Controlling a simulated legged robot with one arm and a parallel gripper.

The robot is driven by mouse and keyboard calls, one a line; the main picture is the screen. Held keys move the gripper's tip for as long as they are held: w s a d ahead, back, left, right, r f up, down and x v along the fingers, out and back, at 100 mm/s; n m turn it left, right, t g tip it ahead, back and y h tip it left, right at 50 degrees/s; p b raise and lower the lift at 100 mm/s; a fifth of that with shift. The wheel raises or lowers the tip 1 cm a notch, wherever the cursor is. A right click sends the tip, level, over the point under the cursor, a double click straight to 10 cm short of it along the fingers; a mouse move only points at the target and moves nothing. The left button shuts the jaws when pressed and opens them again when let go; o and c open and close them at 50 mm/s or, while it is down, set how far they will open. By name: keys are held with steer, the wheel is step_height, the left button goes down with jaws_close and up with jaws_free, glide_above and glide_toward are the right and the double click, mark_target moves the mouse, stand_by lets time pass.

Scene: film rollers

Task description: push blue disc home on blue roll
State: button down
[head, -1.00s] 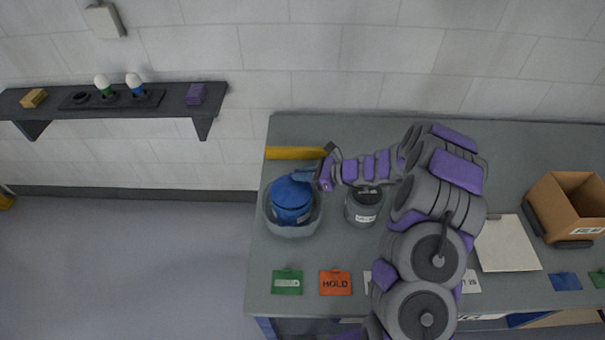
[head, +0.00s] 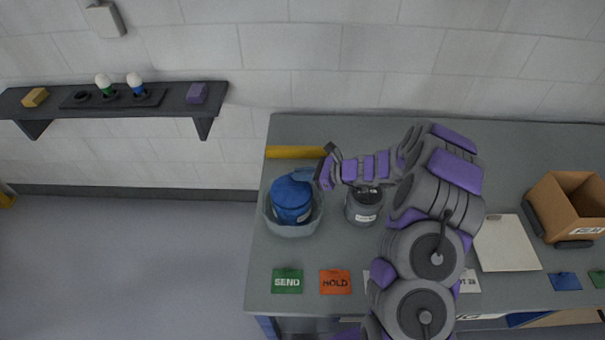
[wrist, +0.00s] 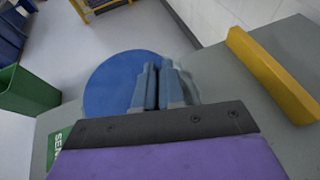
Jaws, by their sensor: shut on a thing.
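The blue roll (head: 292,214) stands upright in a round grey bowl (head: 272,222) at the table's left end, with a white label on its side. The blue disc (head: 290,190) is on top of the roll; I cannot tell whether it sits fully down. In the wrist view the disc (wrist: 110,82) is a broad blue circle beneath the fingers. My gripper (head: 303,175) reaches in from the right over the disc. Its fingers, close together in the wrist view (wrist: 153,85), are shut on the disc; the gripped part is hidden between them.
A grey labelled canister (head: 364,213) stands right of the bowl, under my arm. A yellow bar (head: 296,153) lies behind the bowl. A green card (head: 287,281) and an orange card (head: 335,282) lie in front. An open cardboard box (head: 568,205) is far right.

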steer(key=shift+s+f, duration=0.15)
steer(key=shift+f, duration=0.55)
stand_by(0.8)
steer(key=c, duration=1.2)
jaws_free()
steer(key=shift+c, duration=0.2)
steer(key=o, duration=0.5)
steer(key=shift+f, duration=0.1)
steer(key=shift+s, duration=0.1)
steer(key=shift+w+a+r+p, duration=0.1)
steer(key=shift+r+p, duration=0.1)
steer(key=shift+r, duration=0.3)
steer(key=shift+w+r+p, duration=0.1)
steer(key=shift+r+p, duration=0.05)
steer(key=shift+r, duration=0.3)
steer(key=shift+r+p, duration=1.8)
steer(key=shift+r, duration=1)
